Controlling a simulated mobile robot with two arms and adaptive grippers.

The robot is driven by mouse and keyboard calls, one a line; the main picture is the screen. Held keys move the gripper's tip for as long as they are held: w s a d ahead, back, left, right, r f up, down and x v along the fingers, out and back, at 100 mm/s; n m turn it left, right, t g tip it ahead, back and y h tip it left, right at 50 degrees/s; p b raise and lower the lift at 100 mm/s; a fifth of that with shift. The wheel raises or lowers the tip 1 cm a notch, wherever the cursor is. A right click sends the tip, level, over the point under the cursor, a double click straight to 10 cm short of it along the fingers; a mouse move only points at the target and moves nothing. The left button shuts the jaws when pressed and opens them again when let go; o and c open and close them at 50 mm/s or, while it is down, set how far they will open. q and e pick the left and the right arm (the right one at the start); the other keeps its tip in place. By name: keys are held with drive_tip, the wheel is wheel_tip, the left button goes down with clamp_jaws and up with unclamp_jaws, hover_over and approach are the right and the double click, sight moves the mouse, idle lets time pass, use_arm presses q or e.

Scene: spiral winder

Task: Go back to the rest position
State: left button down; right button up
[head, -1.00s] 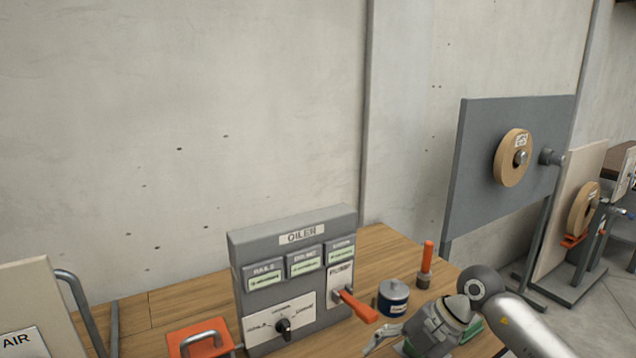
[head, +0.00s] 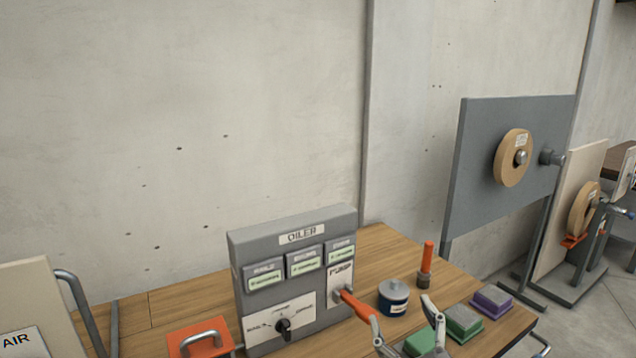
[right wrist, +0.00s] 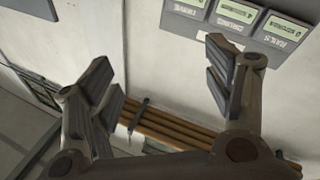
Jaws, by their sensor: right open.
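My right gripper (head: 405,328) is at the bottom edge of the head view, in front of the table's near side. Its two fingers are spread apart with nothing between them. In the right wrist view the same gripper (right wrist: 165,95) shows both fingers wide apart and empty. It is clear of the grey oiler panel (head: 292,270), whose screens also show at the top right of the wrist view. My left gripper is not in view.
The wooden table (head: 385,250) carries a blue can (head: 393,298), an orange-handled tool (head: 426,262), green and purple blocks (head: 491,301), and a red plate with a handle (head: 200,336). The panel's orange pump lever (head: 357,306) sticks out near my right gripper. A grey board with a reel (head: 513,158) stands right.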

drive_tip(key=s+d+f+m+g+h, duration=0.3)
drive_tip(key=s+d+f+g, duration=0.15)
drive_tip(key=f, duration=0.45)
drive_tip(key=s+d+f+m+g+h, duration=0.2)
drive_tip(key=s+d+f+g+h, duration=0.15)
drive_tip(key=s+f, duration=0.35)
drive_tip(key=s+a+f+g+y, duration=0.1)
drive_tip(key=s+f+g, duration=0.35)
drive_tip(key=s, duration=0.45)
drive_tip(key=s+a+f+g+y, duration=0.2)
drive_tip(key=s+f+g, duration=0.2)
drive_tip(key=s+f, duration=0.3)
wheel_tip(320, 180, down, 26)
drive_tip(key=s+g, duration=0.2)
drive_tip(key=s, duration=0.1)
drive_tip(key=s+d+f+n, duration=0.1)
drive_tip(key=s+d+f, duration=0.2)
drive_tip(key=s+f, duration=1.1)
drive_tip(key=shift+s+d+f+g+h, duration=0.2)
drive_tip(key=shift+s+g+h, duration=0.15)
drive_tip(key=shift+s, duration=0.4)
